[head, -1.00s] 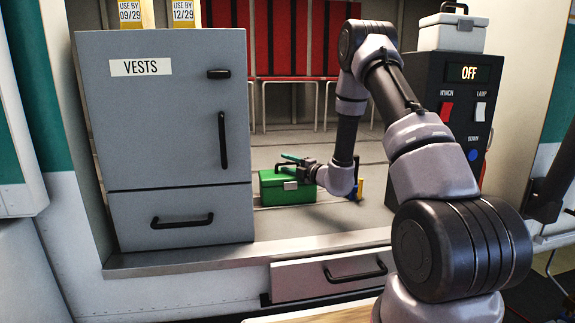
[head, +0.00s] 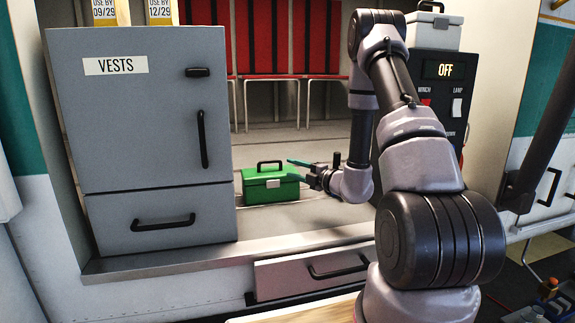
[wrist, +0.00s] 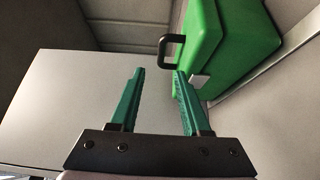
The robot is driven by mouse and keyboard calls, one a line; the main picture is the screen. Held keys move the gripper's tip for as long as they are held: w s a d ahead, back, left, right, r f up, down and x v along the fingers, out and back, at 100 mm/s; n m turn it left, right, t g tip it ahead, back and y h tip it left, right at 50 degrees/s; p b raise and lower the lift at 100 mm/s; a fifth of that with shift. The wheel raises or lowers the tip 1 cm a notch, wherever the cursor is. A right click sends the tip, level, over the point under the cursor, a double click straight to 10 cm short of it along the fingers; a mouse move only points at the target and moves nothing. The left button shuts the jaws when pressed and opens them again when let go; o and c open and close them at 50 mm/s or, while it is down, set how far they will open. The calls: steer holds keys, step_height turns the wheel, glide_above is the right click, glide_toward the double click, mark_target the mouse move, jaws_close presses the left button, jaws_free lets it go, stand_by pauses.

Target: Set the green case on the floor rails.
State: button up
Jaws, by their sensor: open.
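The green case (head: 271,188) stands upright on the cabin floor, just right of the grey cabinet. Its black handle is up and a pale latch shows on its front. Thin floor rails (head: 305,206) run along the floor by the case; whether its base rests squarely on them I cannot tell. My gripper (head: 300,164) is open at the case's upper right, with nothing between its fingers. In the wrist view my green fingers (wrist: 158,73) are spread, and the green case (wrist: 222,45) lies beyond the right finger, its handle near that fingertip.
The grey VESTS cabinet (head: 140,130) stands close left of the case. A control box (head: 445,95) reading OFF, with a white case (head: 434,30) on top, is at right. Red seats (head: 290,45) are behind. The sill (head: 160,258) and a drawer (head: 315,270) lie in front.

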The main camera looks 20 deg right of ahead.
steer(key=s+a+r+n+g+y, duration=0.2)
steer(key=s+a+r+n+g, duration=0.4)
steer(key=s+r+n, duration=0.45)
steer(key=s+a+r+n+g+y, duration=0.2)
steer(key=s+a+r+n+g, duration=0.4)
steer(key=n, duration=0.7)
steer(key=s+d+r+n+h, duration=0.1)
steer(key=s+d+n+h, duration=0.2)
steer(key=s+n+h, duration=0.6)
steer(key=s+d+r+n+t+h, duration=0.2)
steer(key=s+d+r+n+t, duration=0.2)
steer(key=d+n, duration=0.4)
steer(key=s+r+n, duration=0.1)
steer(key=n, duration=0.2)
steer(key=shift+d+r+h, duration=0.25)
steer(key=shift+r+h, duration=0.1)
steer(key=shift+h, duration=0.05)
